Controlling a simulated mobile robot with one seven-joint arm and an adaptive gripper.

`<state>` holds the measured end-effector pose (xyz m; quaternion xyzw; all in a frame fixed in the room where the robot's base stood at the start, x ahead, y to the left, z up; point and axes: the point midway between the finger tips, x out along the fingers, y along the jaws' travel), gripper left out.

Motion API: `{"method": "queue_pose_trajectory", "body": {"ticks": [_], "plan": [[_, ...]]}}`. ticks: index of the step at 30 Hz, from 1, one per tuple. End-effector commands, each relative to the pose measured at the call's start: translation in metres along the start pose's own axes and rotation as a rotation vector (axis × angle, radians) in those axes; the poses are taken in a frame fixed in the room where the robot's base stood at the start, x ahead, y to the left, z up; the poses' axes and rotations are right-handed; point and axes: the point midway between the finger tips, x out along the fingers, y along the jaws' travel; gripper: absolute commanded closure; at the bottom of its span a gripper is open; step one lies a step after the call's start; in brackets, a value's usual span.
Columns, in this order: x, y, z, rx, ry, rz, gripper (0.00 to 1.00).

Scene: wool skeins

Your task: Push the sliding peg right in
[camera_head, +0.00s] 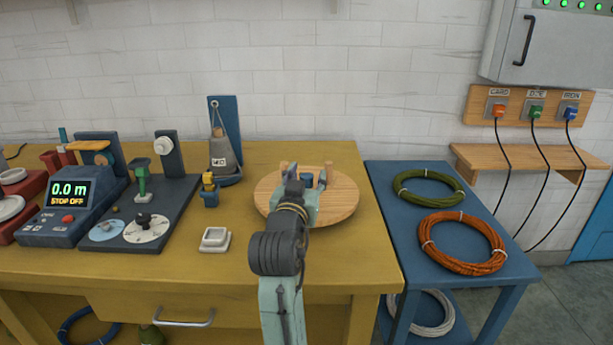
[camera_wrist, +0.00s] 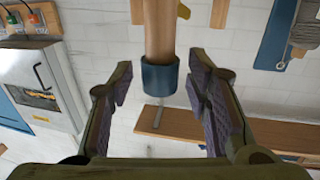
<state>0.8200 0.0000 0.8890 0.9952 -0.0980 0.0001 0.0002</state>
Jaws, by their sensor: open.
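My gripper's two fingers (camera_wrist: 163,82) are open, with a gap on each side of the peg. A thin grey pin (camera_wrist: 158,116) shows beyond the collar. I cannot tell which piece slides.
Left of the board stand a small blue-and-yellow piece (camera_head: 209,190), a white square dish (camera_head: 215,239) and a weight on a blue stand (camera_head: 224,155). A blue table (camera_head: 409,238) with coiled cables is to the right. The front right bench corner is clear.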

Motion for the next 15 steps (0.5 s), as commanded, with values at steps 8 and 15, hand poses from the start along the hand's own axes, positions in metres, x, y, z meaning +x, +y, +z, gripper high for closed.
{"method": "queue_pose_trajectory", "body": {"ticks": [8,15], "plan": [[0.0003,0.0001,0.0001,0.0,0.0,0.0,0.59],[0.0002,0.0001,0.0001,0.0,0.0,0.0,0.75]]}}
